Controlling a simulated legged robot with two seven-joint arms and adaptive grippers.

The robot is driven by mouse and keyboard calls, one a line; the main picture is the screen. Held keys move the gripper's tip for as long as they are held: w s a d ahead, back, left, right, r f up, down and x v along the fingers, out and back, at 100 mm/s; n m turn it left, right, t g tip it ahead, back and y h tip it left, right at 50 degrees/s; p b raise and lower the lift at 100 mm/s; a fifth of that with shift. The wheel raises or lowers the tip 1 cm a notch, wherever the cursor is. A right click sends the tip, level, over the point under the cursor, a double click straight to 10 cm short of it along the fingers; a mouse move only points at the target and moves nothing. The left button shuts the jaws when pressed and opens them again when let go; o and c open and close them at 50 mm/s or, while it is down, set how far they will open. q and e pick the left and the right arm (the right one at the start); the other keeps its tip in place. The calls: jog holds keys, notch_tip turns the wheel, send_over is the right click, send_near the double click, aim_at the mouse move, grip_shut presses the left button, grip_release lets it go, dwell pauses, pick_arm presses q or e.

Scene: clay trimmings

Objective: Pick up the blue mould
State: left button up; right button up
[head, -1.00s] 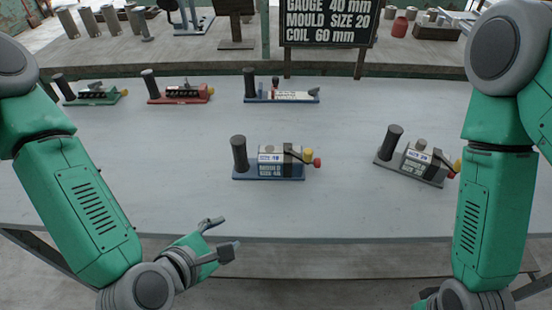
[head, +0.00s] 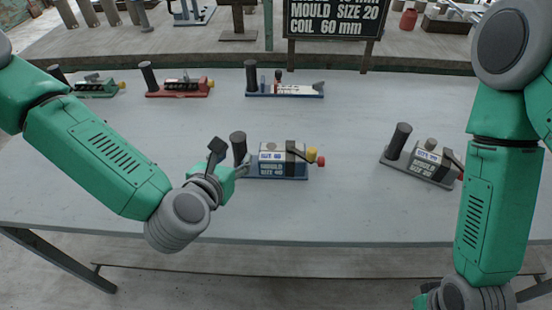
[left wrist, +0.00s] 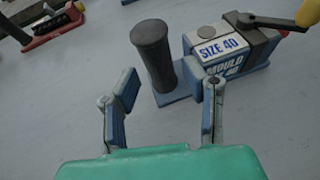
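A blue mould (head: 283,162) marked size 40 stands upright on the middle of the table, with a dark cylindrical post (head: 239,148) at its left end and yellow and red knobs at its right end. It also shows in the left wrist view (left wrist: 218,55). My left gripper (head: 230,158) is open and empty at the post's near left side. In the left wrist view its two fingers (left wrist: 167,100) are spread apart, with the post beyond the gap between them. Only a sliver of my right gripper (head: 424,300) shows at the bottom edge, so its fingers are hidden.
A grey mould (head: 425,162) marked size 20 stands to the right. At the back are a green mould (head: 95,87), a red one (head: 180,88) and a blue-based one with a white top (head: 285,90). A sign (head: 335,20) stands behind. The table front (head: 330,215) is bare.

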aim_at(236, 151)
pick_arm(q)
jog(key=shift+w+a, duration=0.1)
jog(key=shift+w, duration=0.35)
jog(key=x, duration=0.3)
jog(key=shift+w+a, duration=0.2)
jog(key=shift+w, duration=0.15)
jog(key=shift+w+d+f, duration=0.15)
jog(key=shift+w+d, duration=0.05)
jog(key=shift+w, duration=0.05)
jog(key=shift+d, duration=0.4)
grip_shut()
jog(key=shift+w+a, duration=0.1)
jog(key=shift+a, duration=0.15)
pick_arm(e)
jog(key=shift+a+r, duration=0.15)
jog(key=shift+a, duration=0.15)
jog(key=shift+a, duration=0.1)
